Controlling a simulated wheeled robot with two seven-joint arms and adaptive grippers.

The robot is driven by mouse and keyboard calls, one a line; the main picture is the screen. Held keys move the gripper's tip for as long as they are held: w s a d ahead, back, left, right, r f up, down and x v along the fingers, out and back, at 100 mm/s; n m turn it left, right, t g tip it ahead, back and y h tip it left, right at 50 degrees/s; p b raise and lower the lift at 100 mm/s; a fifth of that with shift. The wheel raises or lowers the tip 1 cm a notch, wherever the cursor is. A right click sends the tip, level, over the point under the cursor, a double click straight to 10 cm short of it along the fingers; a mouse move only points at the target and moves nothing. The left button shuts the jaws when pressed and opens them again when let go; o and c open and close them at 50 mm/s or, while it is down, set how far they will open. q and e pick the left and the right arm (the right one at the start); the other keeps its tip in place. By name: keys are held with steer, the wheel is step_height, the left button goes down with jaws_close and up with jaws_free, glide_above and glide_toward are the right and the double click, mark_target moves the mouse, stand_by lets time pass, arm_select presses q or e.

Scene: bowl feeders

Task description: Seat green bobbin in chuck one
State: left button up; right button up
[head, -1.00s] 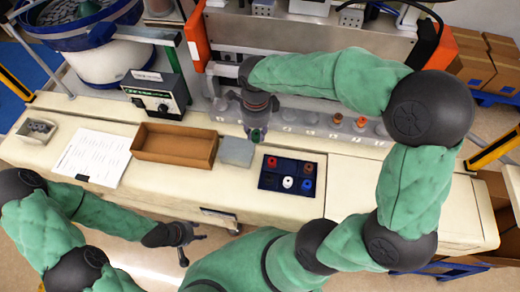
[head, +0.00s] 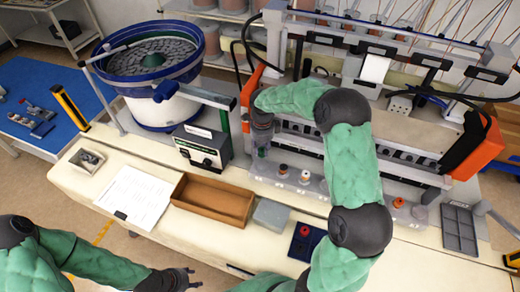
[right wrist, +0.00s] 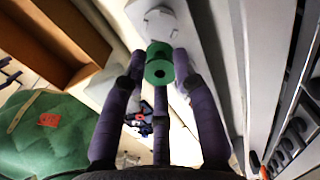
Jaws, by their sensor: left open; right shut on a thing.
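My right gripper (head: 262,146) is shut on the green bobbin (right wrist: 159,64), with its fingers around the bobbin in the right wrist view. In the head view the green bobbin (head: 262,153) shows small at the fingertips, over the left end of the chuck row. A pale chuck (right wrist: 160,24) lies just beyond the bobbin in the right wrist view, and the bobbin overlaps its near edge. I cannot tell whether they touch. Chuck numbers are not readable. My left gripper (head: 182,279) is open and empty, low at the front of the bench.
Other chucks (head: 283,170) continue to the right, some hidden by my right arm. The blue bobbin tray (head: 297,250) is partly covered by that arm. A brown box (head: 213,200), grey block (head: 271,214) and control box (head: 203,147) stand nearby. A machine frame rises behind the row.

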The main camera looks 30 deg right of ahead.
mark_target(262, 150)
steer(key=shift+f+b, duration=1.15)
steer(key=shift+f, duration=1.7)
steer(key=shift+b, duration=0.6)
steer(key=shift+f+b, duration=0.55)
steer(key=shift+f, duration=0.1)
steer(key=o, duration=0.7)
steer(key=shift+c, duration=0.2)
steer(key=shift+r, duration=0.15)
steer(key=shift+r+p, duration=2.5)
steer(key=shift+r, duration=2.95)
steer(key=shift+f, duration=0.1)
